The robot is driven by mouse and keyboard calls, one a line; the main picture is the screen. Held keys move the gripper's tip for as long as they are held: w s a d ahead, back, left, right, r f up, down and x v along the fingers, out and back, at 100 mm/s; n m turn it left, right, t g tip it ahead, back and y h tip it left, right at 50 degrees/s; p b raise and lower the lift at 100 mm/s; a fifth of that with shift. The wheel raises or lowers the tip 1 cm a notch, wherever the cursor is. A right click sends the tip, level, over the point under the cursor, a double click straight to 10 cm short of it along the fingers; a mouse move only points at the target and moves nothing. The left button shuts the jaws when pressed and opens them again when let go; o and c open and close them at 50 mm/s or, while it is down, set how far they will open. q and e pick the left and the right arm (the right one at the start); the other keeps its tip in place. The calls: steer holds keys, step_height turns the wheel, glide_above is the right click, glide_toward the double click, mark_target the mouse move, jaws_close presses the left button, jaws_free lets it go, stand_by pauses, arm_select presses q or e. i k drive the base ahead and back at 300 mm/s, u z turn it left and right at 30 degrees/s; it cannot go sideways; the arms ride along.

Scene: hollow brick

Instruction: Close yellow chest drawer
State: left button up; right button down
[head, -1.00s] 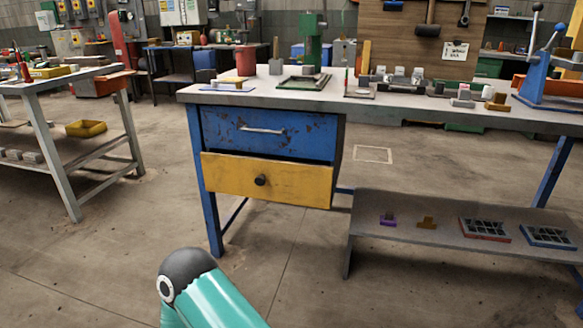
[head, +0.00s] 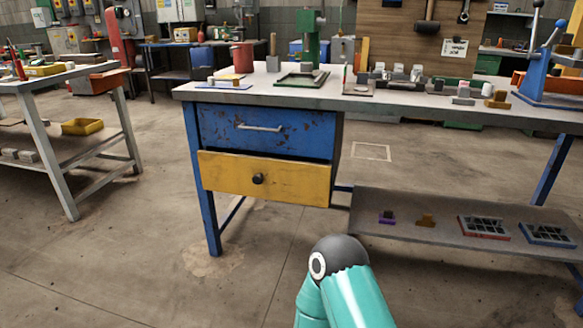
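The yellow drawer (head: 290,183) is the lower of two drawers under the left end of the workbench. It has a round dark knob (head: 258,179) at its middle. Its front appears to stand slightly forward of the blue drawer (head: 265,132) above it, with a dark gap along its top edge. The blue drawer has a metal bar handle and looks shut. Part of one of my arms, teal with a dark rounded joint, rises from the bottom edge, apart from the drawers. Neither gripper shows in this view.
The workbench (head: 420,108) carries a green press (head: 308,40), a red container (head: 242,58) and a blue lever tool (head: 546,75). A low shelf (head: 375,215) with trays stands below right. A side table (head: 45,118) stands left. The floor before the drawers is clear.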

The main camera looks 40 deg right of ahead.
mark_target(294, 180)
steer(key=z, duration=0.1)
steer(key=i, duration=1)
steer(key=u, duration=0.05)
